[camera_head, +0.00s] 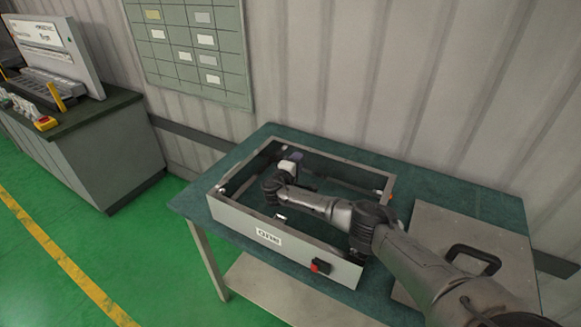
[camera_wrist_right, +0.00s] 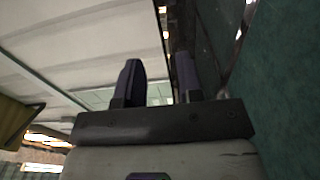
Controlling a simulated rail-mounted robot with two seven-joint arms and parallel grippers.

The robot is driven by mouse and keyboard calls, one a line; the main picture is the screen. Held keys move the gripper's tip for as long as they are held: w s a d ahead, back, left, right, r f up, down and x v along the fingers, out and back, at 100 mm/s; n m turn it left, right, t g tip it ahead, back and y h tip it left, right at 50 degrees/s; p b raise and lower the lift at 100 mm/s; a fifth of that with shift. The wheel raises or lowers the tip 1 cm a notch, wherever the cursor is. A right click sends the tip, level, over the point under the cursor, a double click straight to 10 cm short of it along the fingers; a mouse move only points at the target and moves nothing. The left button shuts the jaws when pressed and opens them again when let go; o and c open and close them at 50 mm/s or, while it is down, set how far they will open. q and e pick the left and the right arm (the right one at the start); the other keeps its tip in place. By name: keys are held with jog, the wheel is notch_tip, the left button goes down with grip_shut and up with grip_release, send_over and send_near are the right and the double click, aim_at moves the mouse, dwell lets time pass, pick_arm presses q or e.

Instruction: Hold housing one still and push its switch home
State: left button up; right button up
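Housing one (camera_head: 233,219) is an open grey rectangular frame, labelled "one" on its front wall, lying on the green table top. Its switch (camera_head: 320,266), black with a red part, sits at the right of the front wall. My right arm reaches over the housing from the lower right. My right gripper (camera_head: 296,156) is at the housing's back wall near the back left corner. In the right wrist view the right gripper's fingers (camera_wrist_right: 158,82) stand apart with a gap between them. I cannot tell whether the wall lies between them. My left gripper is not in view.
A grey case with a black handle (camera_head: 474,258) lies on the table (camera_head: 190,203) right of the housing. A bench (camera_head: 95,150) with equipment stands at the far left. A green board (camera_head: 190,45) hangs on the corrugated wall behind. The floor left of the table is clear.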

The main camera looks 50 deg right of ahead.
aim_at(306, 150)
jog(key=d, duration=0.2)
jog(key=d+b, duration=0.1)
jog(key=d, duration=0.1)
jog(key=shift+w+d+f+b, duration=0.15)
jog(key=shift+w+d+b, duration=0.05)
jog(key=shift+b, duration=0.1)
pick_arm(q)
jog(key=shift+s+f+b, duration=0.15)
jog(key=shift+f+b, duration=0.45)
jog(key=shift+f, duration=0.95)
pick_arm(e)
jog(key=shift+w+d, duration=0.25)
jog(key=shift+d, duration=1)
jog(key=shift+c, duration=0.4)
grip_shut()
